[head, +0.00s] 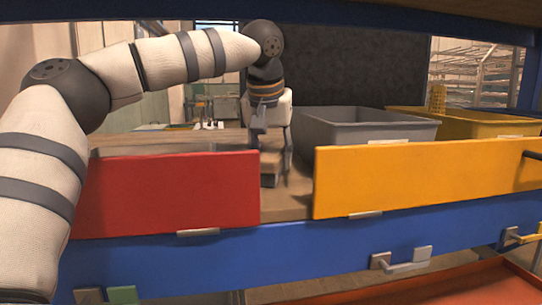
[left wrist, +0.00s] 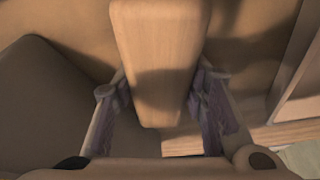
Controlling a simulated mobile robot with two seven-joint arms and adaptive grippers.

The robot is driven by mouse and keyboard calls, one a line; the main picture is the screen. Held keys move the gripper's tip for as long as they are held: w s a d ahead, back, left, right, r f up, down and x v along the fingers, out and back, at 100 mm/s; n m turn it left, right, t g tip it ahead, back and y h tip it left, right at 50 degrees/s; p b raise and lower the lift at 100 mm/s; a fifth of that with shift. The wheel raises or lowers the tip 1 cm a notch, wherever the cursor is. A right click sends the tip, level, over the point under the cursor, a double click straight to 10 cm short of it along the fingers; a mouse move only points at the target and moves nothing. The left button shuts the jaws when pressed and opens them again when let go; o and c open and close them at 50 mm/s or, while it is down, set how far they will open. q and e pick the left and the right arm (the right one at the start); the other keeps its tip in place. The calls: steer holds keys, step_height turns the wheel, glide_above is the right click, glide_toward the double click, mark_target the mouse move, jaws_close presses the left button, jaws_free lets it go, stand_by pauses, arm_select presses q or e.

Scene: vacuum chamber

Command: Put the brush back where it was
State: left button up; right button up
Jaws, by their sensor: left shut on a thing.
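My left gripper (head: 272,168) reaches down from above, in the gap between the red panel and the orange-yellow panel. It is shut on a pale wooden piece, which I take to be the brush (head: 269,180). In the left wrist view the brush (left wrist: 155,60) shows as a smooth wooden block between the two fingers (left wrist: 150,90). Its bristles are not visible. It is at or just above the wooden shelf (head: 292,207); I cannot tell whether it touches. My right gripper is not in view.
The red panel (head: 165,195) stands left of the gripper and the orange-yellow panel (head: 420,180) right of it. A grey bin (head: 365,127) and a yellow bin (head: 475,123) stand behind at right. A blue beam (head: 300,243) runs along the front.

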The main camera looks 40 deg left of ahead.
arm_select(q)
steer(key=shift+f, duration=0.1)
steer(key=o, duration=1.1)
steer(key=v, duration=1.2)
steer(key=shift+w, duration=0.1)
